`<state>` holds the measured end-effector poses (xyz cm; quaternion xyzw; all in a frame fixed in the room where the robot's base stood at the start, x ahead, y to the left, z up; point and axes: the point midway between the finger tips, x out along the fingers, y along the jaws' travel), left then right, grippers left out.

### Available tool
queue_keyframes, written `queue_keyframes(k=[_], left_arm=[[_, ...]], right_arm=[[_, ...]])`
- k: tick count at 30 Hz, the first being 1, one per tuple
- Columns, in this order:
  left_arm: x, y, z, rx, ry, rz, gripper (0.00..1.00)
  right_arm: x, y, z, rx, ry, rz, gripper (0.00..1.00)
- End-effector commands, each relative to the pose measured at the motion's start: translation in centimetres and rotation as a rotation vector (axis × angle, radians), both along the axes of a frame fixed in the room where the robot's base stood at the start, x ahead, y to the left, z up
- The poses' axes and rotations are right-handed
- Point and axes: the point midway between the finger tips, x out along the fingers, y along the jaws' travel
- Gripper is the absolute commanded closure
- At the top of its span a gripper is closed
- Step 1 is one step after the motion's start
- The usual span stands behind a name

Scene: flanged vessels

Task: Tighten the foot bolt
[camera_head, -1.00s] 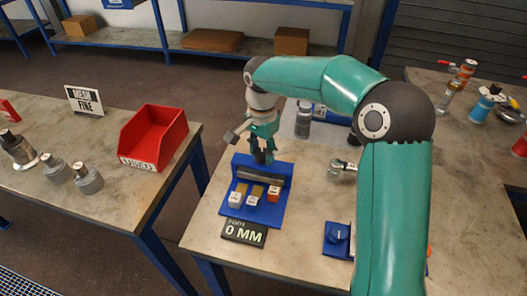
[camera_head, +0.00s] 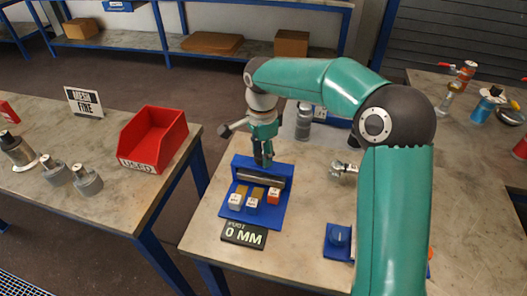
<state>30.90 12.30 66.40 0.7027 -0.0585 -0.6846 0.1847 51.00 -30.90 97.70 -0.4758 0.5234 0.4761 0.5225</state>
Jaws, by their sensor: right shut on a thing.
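My right gripper (camera_head: 263,162) points down at the back of a blue fixture (camera_head: 274,213), just above a grey bar (camera_head: 262,179) lying across it. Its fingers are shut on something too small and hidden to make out. Three small blocks sit at the fixture's front: a white one (camera_head: 235,201), a blue one with a pale top (camera_head: 251,207) and a red-orange one (camera_head: 273,195). A black display (camera_head: 244,235) in front reads "0 MM". I cannot pick out the foot bolt with certainty. My left gripper is not in view.
A grey cylinder (camera_head: 303,122) stands behind the fixture, and a small metal fitting (camera_head: 341,169) lies to its right. A blue knob block (camera_head: 338,238) is near the front. A red bin (camera_head: 153,138) and several grey vessels are on the left table, across a gap.

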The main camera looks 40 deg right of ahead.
Motion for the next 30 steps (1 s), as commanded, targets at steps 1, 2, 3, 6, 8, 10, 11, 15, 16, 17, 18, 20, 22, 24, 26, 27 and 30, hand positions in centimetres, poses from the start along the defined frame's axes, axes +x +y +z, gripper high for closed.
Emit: queue_keyframes(k=[1, 2, 3, 6, 8, 10, 11, 15, 16, 17, 18, 20, 22, 24, 26, 27, 30], left_arm=[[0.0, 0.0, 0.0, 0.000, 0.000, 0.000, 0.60], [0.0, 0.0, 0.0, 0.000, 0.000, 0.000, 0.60], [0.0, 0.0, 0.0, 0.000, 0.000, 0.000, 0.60], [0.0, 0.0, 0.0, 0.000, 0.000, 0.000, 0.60], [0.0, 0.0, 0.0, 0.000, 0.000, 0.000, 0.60], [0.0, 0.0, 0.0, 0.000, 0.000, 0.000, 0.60], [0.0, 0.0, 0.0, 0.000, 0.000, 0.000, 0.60], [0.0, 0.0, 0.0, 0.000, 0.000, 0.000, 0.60], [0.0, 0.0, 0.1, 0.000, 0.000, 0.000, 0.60], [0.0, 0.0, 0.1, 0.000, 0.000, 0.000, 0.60], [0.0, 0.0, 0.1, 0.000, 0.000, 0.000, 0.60], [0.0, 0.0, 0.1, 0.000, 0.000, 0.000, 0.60], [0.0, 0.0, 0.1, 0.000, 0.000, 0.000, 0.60], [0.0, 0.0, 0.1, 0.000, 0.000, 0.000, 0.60], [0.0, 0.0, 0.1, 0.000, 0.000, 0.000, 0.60], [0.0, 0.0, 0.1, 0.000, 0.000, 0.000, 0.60], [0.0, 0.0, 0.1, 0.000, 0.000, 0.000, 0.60]], right_arm=[[0.3, -0.2, 0.4, -0.003, -0.016, -0.004, 0.90], [0.3, -0.2, 0.4, -0.003, -0.016, -0.003, 0.54], [0.3, -0.2, 0.4, -0.003, -0.017, -0.003, 0.47], [0.3, -0.1, 0.3, -0.002, -0.013, -0.002, 0.31], [0.2, -0.1, 0.2, -0.001, -0.011, -0.002, 0.30], [0.2, -0.1, 0.2, -0.001, -0.008, -0.001, 0.30], [0.2, -0.1, 0.2, -0.001, -0.008, -0.001, 0.30], [0.1, 0.0, 0.1, 0.000, -0.005, -0.001, 0.30], [0.1, 0.0, 0.2, 0.000, -0.005, -0.001, 0.30], [0.1, 0.0, 0.3, 0.000, -0.005, -0.001, 0.30], [0.1, 0.0, 0.5, 0.000, -0.005, -0.001, 0.30], [0.1, 0.0, 0.9, -0.001, -0.006, -0.001, 0.30], [0.2, 0.0, 1.8, 0.000, -0.007, -0.001, 0.30], [0.2, 0.0, 2.9, 0.000, -0.008, -0.001, 0.30], [0.2, 0.0, 4.1, 0.000, -0.009, -0.001, 0.30], [0.2, 0.0, 4.9, 0.000, -0.009, 0.000, 0.30], [0.2, 0.0, 7.0, 0.000, -0.010, 0.000, 0.30]])
